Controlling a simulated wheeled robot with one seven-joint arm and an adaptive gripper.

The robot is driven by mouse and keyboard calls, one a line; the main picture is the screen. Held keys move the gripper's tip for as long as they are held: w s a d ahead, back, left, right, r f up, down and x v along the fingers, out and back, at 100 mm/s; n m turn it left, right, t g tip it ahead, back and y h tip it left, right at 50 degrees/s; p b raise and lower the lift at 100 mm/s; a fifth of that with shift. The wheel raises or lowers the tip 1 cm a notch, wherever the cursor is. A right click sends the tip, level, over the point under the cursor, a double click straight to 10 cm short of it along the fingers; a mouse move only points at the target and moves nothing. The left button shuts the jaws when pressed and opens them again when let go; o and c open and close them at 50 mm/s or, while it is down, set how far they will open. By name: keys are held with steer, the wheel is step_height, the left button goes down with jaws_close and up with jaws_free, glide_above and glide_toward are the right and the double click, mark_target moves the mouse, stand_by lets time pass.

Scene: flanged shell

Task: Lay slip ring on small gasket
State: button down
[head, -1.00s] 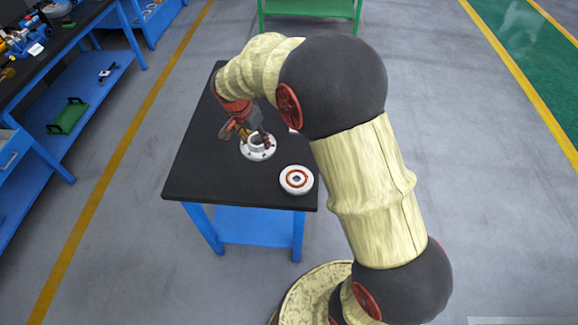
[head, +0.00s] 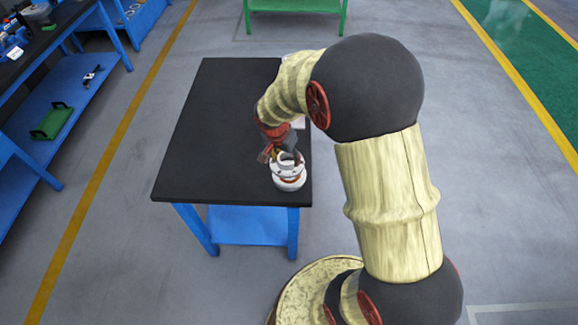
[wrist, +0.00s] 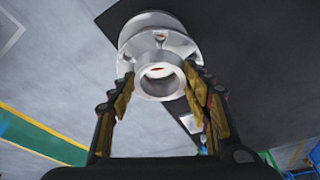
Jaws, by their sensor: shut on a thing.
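The slip ring, a white flanged ring with a raised collar (head: 284,169), is held over the front right of the black table. It also shows in the wrist view (wrist: 160,50). My gripper (head: 288,156) is shut on its collar, with one finger on each side in the wrist view (wrist: 160,84). The small gasket, an orange-brown ring (head: 291,180), lies on a round white part below the slip ring and is mostly hidden by it. A trace of red shows through the bore in the wrist view. I cannot tell whether ring and gasket touch.
The round white part (head: 290,187) stands near the right front corner of the black table (head: 215,130). A pale item (head: 299,123) at the table's right edge is partly hidden by my arm. The table's left and back are clear. A blue bench (head: 85,105) stands at far left.

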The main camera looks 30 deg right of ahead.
mark_target(289, 163)
steer(key=shift+s+d+f, duration=0.2)
steer(key=shift+d+f, duration=0.15)
steer(key=shift+f, duration=0.1)
steer(key=shift+f+b, duration=0.6)
steer(key=shift+f, duration=0.95)
steer(key=shift+f, duration=0.2)
steer(key=c, duration=0.9)
jaws_free()
steer(key=shift+s, duration=0.15)
steer(key=s+a+r+n+t+p, duration=0.15)
steer(key=s+a+r, duration=0.25)
steer(key=r, duration=0.8)
steer(key=s+a+r+n+t+p, duration=0.1)
steer(key=s+a+r+n, duration=0.25)
steer(key=r, duration=0.85)
steer(key=s+a+r+n+y, duration=0.1)
steer(key=s+a+r+n, duration=0.1)
steer(key=s, duration=0.2)
steer(key=s+a+r+n+t, duration=0.1)
steer(key=s+a+r+n, duration=0.1)
steer(key=s, duration=0.2)
steer(key=s+a+r+n+y, duration=0.1)
steer(key=s+a+r+n, duration=0.1)
steer(key=s+r+n, duration=0.1)
steer(key=shift+s+a+t+y, duration=0.25)
steer(key=shift+s+t+y, duration=0.1)
steer(key=shift+s, duration=0.35)
